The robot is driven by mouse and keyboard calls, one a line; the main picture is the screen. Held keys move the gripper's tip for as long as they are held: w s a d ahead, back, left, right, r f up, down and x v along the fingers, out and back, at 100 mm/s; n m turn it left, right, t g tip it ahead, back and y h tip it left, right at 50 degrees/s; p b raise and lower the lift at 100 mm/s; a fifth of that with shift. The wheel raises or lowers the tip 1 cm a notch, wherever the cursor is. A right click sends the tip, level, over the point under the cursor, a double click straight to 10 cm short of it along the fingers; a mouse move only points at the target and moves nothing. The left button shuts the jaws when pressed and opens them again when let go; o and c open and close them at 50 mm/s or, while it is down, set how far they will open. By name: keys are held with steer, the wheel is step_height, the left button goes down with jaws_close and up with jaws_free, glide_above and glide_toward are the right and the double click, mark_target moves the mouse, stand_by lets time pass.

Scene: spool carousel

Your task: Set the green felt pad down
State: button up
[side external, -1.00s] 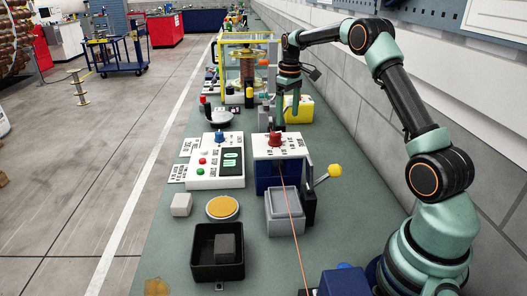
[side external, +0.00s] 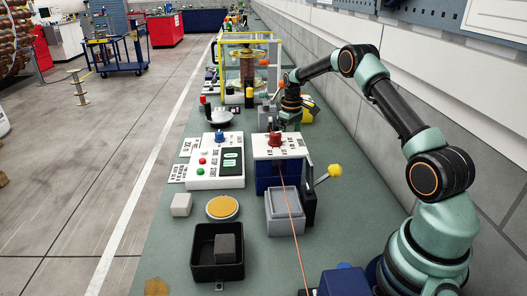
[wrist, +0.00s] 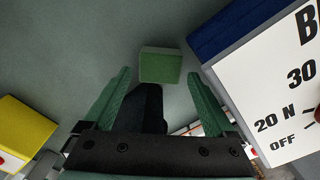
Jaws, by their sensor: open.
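In the wrist view the green felt pad (wrist: 160,66) is a small green block against the grey-green bench top, just beyond my fingertips. My gripper (wrist: 159,76) is open, with one green finger to each side of the pad's near edge. I see gaps between pad and fingers; whether the pad rests fully on the bench is hard to tell. In the side view my gripper (side external: 284,122) is low behind the white-topped blue box (side external: 277,177). The pad is hidden in that view. A dark shape shows between my fingers; I cannot tell what it is.
The blue box's white dial panel (wrist: 283,85) is close on the right in the wrist view. A yellow block (wrist: 22,135) is at the left. A control panel (side external: 216,160) stands beside the box. The bench beyond the pad in the wrist view is clear.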

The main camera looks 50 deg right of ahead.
steer(key=shift+f, duration=1.45)
steer(key=c, duration=1.2)
steer(key=shift+c, duration=0.2)
steer(key=shift+r, duration=0.15)
